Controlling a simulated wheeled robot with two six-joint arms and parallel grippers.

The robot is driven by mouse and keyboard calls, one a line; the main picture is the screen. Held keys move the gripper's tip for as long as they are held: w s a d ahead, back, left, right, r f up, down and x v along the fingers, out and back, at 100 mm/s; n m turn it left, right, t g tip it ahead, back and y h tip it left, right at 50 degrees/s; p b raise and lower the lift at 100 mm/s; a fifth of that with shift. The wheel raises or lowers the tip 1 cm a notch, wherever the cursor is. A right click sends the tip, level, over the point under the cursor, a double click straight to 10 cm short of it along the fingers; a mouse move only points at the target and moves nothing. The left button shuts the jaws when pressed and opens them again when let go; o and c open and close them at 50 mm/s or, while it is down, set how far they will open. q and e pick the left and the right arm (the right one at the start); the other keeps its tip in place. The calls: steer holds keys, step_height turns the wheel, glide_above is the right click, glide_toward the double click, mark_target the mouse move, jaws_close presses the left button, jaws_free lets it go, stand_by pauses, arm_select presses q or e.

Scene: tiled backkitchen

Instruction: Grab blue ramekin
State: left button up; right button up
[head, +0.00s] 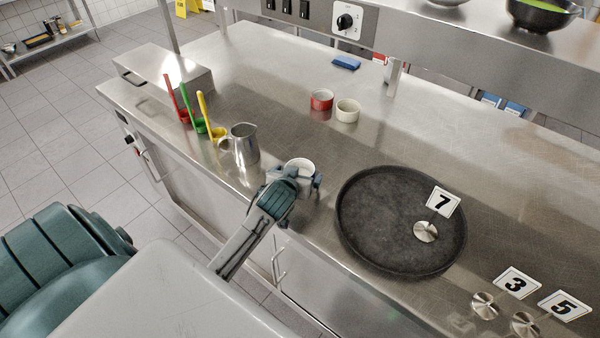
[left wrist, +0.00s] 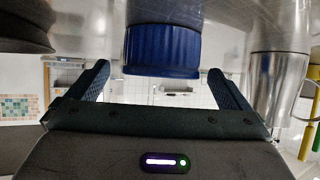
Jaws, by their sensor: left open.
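The blue ramekin (left wrist: 162,48) shows in the left wrist view with its ribbed blue side, at the top middle between my two finger tips. In the head view only its pale inside and rim (head: 300,164) show; my gripper hides the front. My left gripper (head: 294,183) is open at the ramekin's near side, low over the counter. In the left wrist view its fingers (left wrist: 160,72) stand apart on either side of the ramekin, with small gaps visible. My right gripper is in neither view.
A steel pitcher (head: 244,145) stands close left of the ramekin, beside red, green and yellow ladles (head: 203,112). A black round tray (head: 375,235) lies to the right, with number holder 7 (head: 426,232). Red (head: 321,101) and cream (head: 347,112) ramekins stand farther back, with clear counter around.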

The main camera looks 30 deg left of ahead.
mark_target(304, 165)
arm_select(q)
steer(key=shift+w+a+f+p, duration=0.15)
steer(key=shift+w+a+p, duration=0.05)
steer(key=shift+w, duration=0.3)
steer(key=shift+w+a+f+p, duration=0.1)
steer(key=shift+w+a+p, duration=0.1)
steer(key=shift+w, duration=0.3)
steer(key=shift+w+f, duration=0.25)
steer(key=shift+w, duration=0.05)
steer(key=shift+w+a+f, duration=0.1)
steer(key=shift+w+f, duration=0.05)
steer(key=shift+w, duration=0.05)
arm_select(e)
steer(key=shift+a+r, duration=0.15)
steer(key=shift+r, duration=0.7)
arm_select(q)
steer(key=shift+c, duration=0.4)
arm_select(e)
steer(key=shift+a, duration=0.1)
arm_select(q)
steer(key=c, duration=1)
steer(key=shift+o, duration=0.2)
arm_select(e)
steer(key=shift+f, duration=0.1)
